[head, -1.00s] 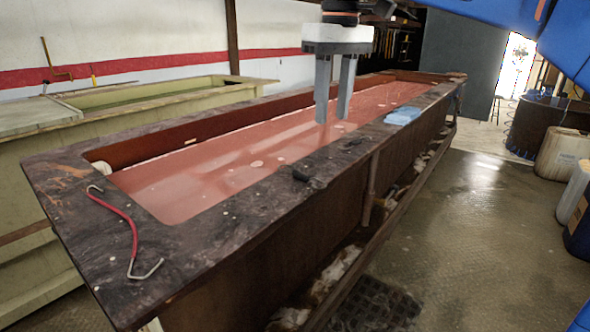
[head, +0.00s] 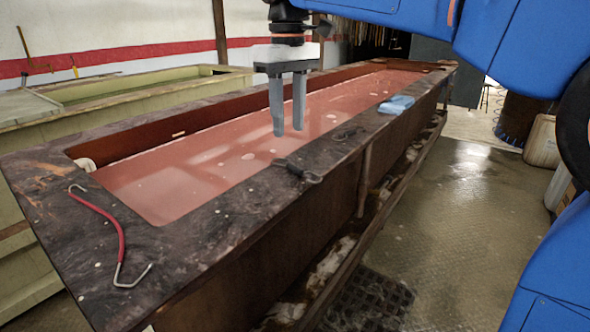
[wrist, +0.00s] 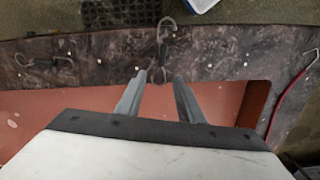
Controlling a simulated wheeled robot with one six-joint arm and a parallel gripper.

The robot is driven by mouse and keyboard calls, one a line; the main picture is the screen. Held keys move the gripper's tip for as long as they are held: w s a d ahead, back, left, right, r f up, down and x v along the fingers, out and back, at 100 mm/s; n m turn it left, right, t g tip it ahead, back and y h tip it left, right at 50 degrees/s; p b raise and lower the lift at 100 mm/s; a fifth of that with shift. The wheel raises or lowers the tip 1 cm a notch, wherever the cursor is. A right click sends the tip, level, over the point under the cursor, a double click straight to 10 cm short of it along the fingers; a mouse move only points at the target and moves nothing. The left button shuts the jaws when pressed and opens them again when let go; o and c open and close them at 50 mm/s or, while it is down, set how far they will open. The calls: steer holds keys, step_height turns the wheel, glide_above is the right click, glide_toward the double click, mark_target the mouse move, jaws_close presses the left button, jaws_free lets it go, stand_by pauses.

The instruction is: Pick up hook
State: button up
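My gripper (head: 288,130) is open and empty, fingers pointing down above the red liquid of the long tank. A dark hook (head: 297,171) lies on the tank's near rim, a little below the fingers in the head view. In the wrist view this hook (wrist: 163,50) lies just beyond the fingertips, about midway between them, its curved metal end toward the rim's outer edge. A red-handled hook (head: 115,225) with bent metal ends lies at the left end of the rim; part of it shows in the wrist view (wrist: 297,85). Another small dark hook (head: 345,133) lies farther along the rim.
The long tank's dark, stained rim (head: 215,215) bears a folded blue cloth (head: 397,104) farther back. A pale green tank (head: 110,90) stands behind it. A floor grate (head: 368,300) lies beside the tank.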

mark_target(295, 169)
steer(key=shift+s+a+f, duration=0.1)
steer(key=shift+f, duration=4)
jaws_close()
